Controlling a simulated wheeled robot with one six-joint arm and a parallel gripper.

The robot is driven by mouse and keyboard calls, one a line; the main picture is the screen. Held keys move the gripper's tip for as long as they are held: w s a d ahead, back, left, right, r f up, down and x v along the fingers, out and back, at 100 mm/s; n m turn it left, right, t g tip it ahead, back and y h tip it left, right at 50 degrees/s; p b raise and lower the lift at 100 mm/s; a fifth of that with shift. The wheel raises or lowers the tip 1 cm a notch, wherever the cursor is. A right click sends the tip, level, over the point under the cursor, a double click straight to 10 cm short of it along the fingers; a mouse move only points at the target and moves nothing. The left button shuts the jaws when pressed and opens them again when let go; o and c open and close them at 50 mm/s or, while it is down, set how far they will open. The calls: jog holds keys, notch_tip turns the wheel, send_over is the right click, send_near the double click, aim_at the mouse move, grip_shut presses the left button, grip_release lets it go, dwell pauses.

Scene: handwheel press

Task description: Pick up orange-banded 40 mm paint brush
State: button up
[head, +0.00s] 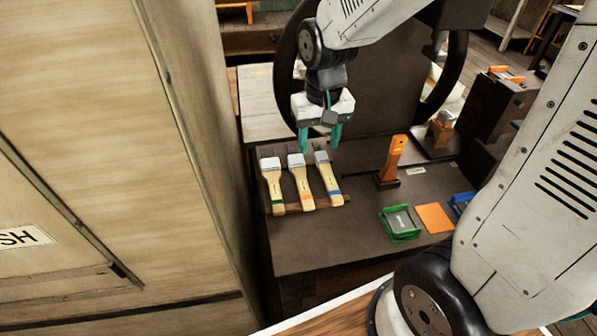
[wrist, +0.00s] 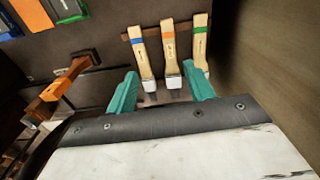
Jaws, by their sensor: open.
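The orange-banded paint brush (head: 301,181) lies in the middle of a row of three on the dark table, handle toward the front and white ferrule toward the back. It also shows in the wrist view (wrist: 170,50), between the other two. The green-banded brush (head: 272,184) lies to its left and the blue-banded brush (head: 327,178) to its right. My gripper (head: 320,138) is open and empty, behind and above the bristle ends. In the wrist view its two teal fingers (wrist: 160,92) stand apart, with the middle brush's ferrule end between them in the picture.
The brush handles rest on a wooden strip (wrist: 133,34). An orange-handled tool (head: 394,158) stands upright to the right. A green tray (head: 400,224) and an orange pad (head: 435,218) lie at the front right. A tall wooden cabinet (head: 150,130) stands close on the left.

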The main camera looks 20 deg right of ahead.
send_over(303, 182)
jog(key=shift+m, duration=0.3)
jog(key=f, duration=1)
jog(key=shift+s+a+f, duration=0.2)
jog(key=shift+a+f, duration=0.05)
jog(key=shift+a, duration=0.15)
jog(key=f, duration=0.7)
jog(key=shift+w+d+f, duration=0.15)
jog(key=shift+d+f, duration=0.15)
jog(key=shift+f, duration=0.05)
jog(key=c, duration=1.1)
